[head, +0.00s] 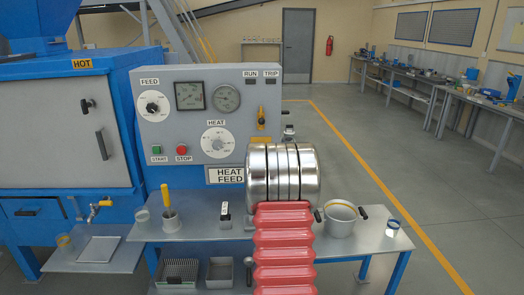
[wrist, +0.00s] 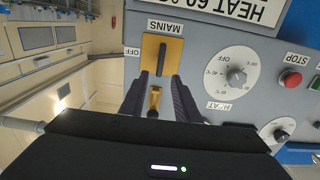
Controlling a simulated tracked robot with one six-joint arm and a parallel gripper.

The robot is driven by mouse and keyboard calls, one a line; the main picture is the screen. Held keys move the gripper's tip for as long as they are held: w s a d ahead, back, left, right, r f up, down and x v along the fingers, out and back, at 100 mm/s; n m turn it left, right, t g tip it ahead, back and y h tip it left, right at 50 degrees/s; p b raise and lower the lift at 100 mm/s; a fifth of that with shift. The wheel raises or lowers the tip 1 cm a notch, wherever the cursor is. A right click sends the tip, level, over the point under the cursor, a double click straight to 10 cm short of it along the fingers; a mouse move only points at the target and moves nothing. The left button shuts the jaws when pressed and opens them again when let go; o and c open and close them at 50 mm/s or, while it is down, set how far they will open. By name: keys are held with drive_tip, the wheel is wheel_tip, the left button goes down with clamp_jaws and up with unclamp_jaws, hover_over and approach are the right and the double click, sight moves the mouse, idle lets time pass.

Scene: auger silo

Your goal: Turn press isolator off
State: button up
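The press isolator shows in the wrist view as a yellow plate (wrist: 161,48) on the grey panel, with an upside-down MAINS label and an OFF label beside it. A brass lever (wrist: 155,99) with a dark tip shows below the plate in that picture. In the head view the yellow plate (head: 262,141) and the lever (head: 262,116) above it stand at the panel's right edge. My gripper (wrist: 158,88) is open, its two dark fingers on either side of the lever. I cannot tell if they touch it.
The panel (head: 156,80) also carries a heat dial (head: 217,142), a green START button (head: 156,149) and a red STOP button (head: 182,150). A bench (head: 190,226) below holds a pot (head: 340,221) and small containers. Open floor lies to the right.

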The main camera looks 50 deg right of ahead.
drive_tip(key=x, duration=0.6)
drive_tip(key=shift+w+d, duration=0.3)
clamp_jaws()
idle(0.4)
